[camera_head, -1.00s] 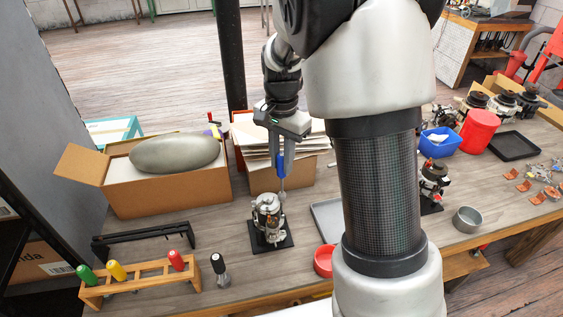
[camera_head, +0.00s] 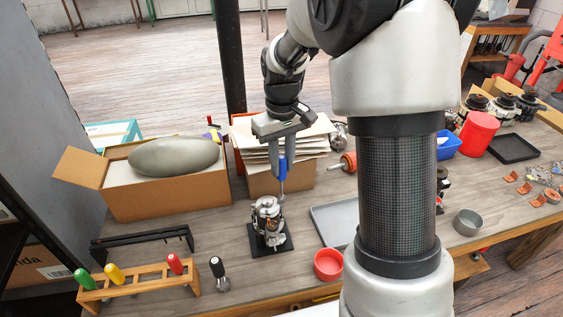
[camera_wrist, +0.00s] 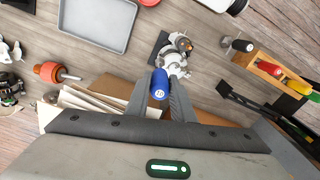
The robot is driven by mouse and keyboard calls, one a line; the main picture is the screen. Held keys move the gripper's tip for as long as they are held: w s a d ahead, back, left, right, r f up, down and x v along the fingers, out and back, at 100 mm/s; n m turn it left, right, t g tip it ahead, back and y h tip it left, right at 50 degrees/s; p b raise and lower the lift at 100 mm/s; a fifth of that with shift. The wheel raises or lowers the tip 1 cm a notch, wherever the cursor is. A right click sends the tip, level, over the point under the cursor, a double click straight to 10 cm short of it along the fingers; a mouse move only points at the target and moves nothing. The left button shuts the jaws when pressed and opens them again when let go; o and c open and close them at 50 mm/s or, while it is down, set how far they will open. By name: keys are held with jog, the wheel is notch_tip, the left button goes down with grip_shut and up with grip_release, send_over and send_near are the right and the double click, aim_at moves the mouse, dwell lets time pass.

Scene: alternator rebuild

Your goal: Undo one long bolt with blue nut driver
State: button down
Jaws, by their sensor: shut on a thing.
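My gripper (camera_head: 282,158) is shut on the blue nut driver (camera_head: 282,170), which it holds upright with the shaft pointing down. The driver's blue handle end also shows between the jaws in the wrist view (camera_wrist: 159,84). Below it, the alternator (camera_head: 267,218) stands on a black base plate (camera_head: 284,242) on the bench. The driver's shaft reaches down to the right back side of the alternator's top; I cannot tell whether its tip sits on a bolt head. The long bolts are too small to make out.
A wooden rack (camera_head: 140,279) holds green, yellow and red-handled drivers at front left. A black-handled tool (camera_head: 218,270) stands beside it. A red bowl (camera_head: 328,264) and a grey tray (camera_head: 336,222) lie right of the alternator. Cardboard boxes (camera_head: 150,200) stand behind it.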

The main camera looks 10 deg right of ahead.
jog(key=n, duration=0.4)
jog(key=shift+d+r, duration=0.1)
jog(key=n+p, duration=0.1)
jog(key=n, duration=0.4)
jog(key=shift+p, duration=0.4)
jog(key=shift+n, duration=0.8)
jog(key=shift+p, duration=0.3)
